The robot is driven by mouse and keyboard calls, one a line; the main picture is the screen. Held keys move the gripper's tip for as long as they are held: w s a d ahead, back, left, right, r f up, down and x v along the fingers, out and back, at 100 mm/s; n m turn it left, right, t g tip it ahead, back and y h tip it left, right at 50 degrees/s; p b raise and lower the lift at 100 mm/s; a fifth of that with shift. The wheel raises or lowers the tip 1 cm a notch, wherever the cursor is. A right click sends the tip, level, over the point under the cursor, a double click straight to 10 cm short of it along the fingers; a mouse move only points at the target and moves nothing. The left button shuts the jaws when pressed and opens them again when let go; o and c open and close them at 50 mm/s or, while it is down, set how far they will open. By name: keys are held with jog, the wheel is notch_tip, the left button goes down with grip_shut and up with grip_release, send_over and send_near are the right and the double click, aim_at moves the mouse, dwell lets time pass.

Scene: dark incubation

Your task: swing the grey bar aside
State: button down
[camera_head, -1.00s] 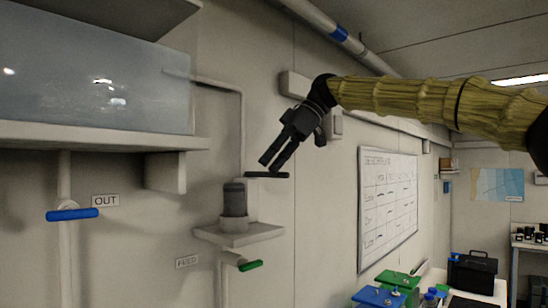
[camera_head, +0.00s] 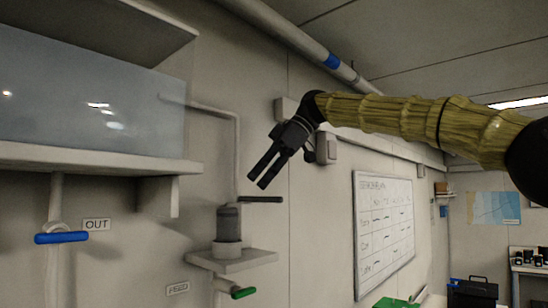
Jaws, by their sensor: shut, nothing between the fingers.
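The grey bar (camera_head: 260,199) looks dark, thin and roughly level. It sticks out to the right from beside the upright pipe, just above a dark grey cylinder (camera_head: 229,222) on a small wall shelf. My gripper (camera_head: 257,184) is shut and empty, pointing down and to the left. Its fingertips show just above the bar in the picture, with a small gap between them and the bar. I cannot tell the depth between them.
A small shelf (camera_head: 252,258) holds the cylinder, with a green handle (camera_head: 243,293) below. A bent pipe (camera_head: 238,150) runs down from the tank (camera_head: 90,110) at the left. A blue handle (camera_head: 61,238) and whiteboard (camera_head: 384,230) are on the wall.

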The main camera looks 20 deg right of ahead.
jog(key=w+d+r, duration=0.2)
jog(key=d+r, duration=0.1)
jog(key=r, duration=0.2)
jog(key=shift+d+r, duration=0.15)
jog(key=shift+r, duration=0.15)
jog(key=shift+d, duration=0.1)
